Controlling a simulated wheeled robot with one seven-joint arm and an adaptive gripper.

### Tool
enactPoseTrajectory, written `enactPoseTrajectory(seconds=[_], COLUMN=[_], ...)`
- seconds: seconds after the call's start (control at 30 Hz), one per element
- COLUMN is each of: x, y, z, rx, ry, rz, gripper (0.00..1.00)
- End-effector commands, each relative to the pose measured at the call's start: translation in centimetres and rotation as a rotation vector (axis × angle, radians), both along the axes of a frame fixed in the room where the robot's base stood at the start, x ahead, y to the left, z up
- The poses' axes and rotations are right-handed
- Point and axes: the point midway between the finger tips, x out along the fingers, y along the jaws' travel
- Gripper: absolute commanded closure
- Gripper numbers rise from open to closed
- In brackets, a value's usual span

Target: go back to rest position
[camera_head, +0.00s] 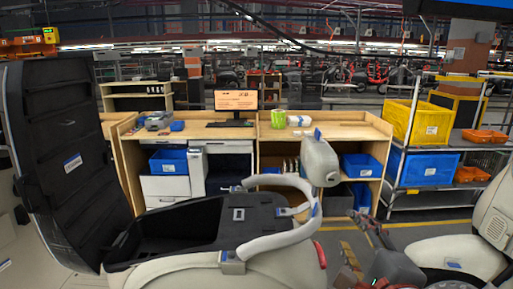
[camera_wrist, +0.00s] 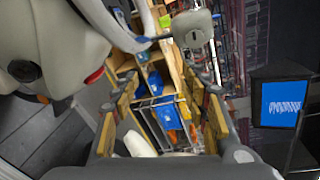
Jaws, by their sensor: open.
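My gripper (camera_wrist: 160,82) is open and empty in the wrist view, with its two fingers well apart and pointing toward the shelves and workbench. In the head view my gripper (camera_head: 356,236) is at the lower right, right of the scooter-like vehicle's light grey tail, and apart from it. The vehicle has a black seat-like panel (camera_head: 68,150) raised upright at the left. An open black compartment (camera_head: 190,228) lies below it.
A wooden workbench (camera_head: 345,128) with a monitor (camera_head: 236,101) and a green cup (camera_head: 278,118) stands behind. A rack at the right holds a yellow bin (camera_head: 415,122) and a blue bin (camera_head: 428,168). Floor shows between the vehicle and the rack.

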Motion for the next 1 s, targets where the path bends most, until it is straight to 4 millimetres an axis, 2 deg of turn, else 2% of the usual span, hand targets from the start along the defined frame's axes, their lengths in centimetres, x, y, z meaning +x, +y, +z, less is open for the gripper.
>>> enactPoseTrajectory(seconds=[0.37,0.6,0.8,0.9,1.0], x=[-3.3,-7.0,-10.8,-12.5,-14.2], y=[-0.8,-0.6,-0.1,0.3,0.8], z=[-8.1,-13.0,-16.4,-17.6,-18.5], rx=[-0.767,-1.2,-1.478,-1.556,-1.563], ry=[0.336,0.52,0.604,0.62,0.638], rz=[0.239,0.558,0.897,1.046,1.157], gripper=[0.55,0.55,0.55,0.55,0.55])
